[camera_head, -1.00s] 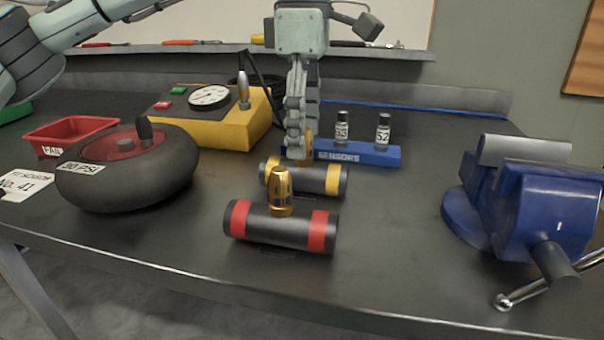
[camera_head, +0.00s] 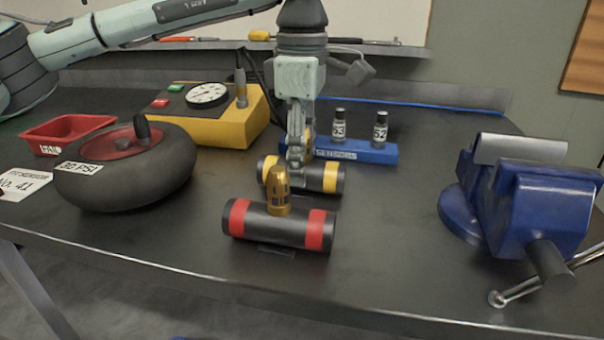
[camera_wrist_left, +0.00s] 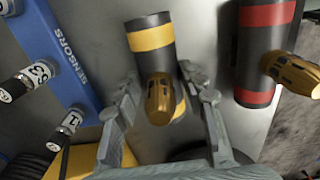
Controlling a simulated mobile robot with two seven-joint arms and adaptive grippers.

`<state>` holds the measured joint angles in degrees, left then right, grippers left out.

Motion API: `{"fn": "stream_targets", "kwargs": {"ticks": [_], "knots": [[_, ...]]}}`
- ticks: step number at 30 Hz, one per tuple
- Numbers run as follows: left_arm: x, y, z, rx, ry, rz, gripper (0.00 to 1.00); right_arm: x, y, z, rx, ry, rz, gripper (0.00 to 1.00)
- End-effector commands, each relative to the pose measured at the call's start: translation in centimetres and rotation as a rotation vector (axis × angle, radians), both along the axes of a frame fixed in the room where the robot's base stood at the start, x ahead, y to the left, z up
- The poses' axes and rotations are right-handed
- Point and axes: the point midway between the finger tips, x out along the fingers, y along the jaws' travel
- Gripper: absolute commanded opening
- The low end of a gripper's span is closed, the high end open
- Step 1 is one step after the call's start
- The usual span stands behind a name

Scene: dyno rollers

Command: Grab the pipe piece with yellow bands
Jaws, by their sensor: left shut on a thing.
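The black pipe piece with yellow bands (camera_head: 318,178) lies on the bench behind a matching pipe with red bands (camera_head: 275,225). My left gripper (camera_head: 296,172) comes down over its middle from above and is shut on it. In the left wrist view the fingers (camera_wrist_left: 160,76) stand on either side of the yellow-banded pipe (camera_wrist_left: 150,40). Its brass fitting (camera_wrist_left: 160,98) shows between them, and in the head view the gripper mostly hides it. The red-banded pipe (camera_wrist_left: 265,48) is apart, to the right in the wrist view. My right gripper is not in view.
A yellow gauge box (camera_head: 235,130), a tyre (camera_head: 130,180) and a red tray (camera_head: 65,130) are to the left. A blue vise (camera_head: 540,215) is at the right. Bench between pipes and vise is clear.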

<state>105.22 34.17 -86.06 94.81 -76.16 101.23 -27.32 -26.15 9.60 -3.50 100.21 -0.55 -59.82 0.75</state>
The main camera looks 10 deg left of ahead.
Motion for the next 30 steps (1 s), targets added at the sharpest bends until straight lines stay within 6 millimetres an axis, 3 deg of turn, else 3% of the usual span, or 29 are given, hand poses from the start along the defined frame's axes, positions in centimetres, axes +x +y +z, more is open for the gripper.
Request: {"fn": "stream_targets", "kwargs": {"ticks": [6, 17, 27, 30], "knots": [[0.0, 0.0, 0.0, 0.000, 0.000, -0.001, 0.00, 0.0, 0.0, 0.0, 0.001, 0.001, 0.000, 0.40], [0.0, 0.0, 0.5, -0.001, -0.002, 0.000, 0.00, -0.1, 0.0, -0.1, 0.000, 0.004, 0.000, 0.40], [0.1, -0.1, 4.1, -0.003, -0.004, 0.000, 0.00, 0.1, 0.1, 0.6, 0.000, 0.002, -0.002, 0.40], [0.1, 1.0, 4.7, -0.002, -0.002, 0.003, 0.00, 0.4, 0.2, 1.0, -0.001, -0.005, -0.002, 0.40]]}}
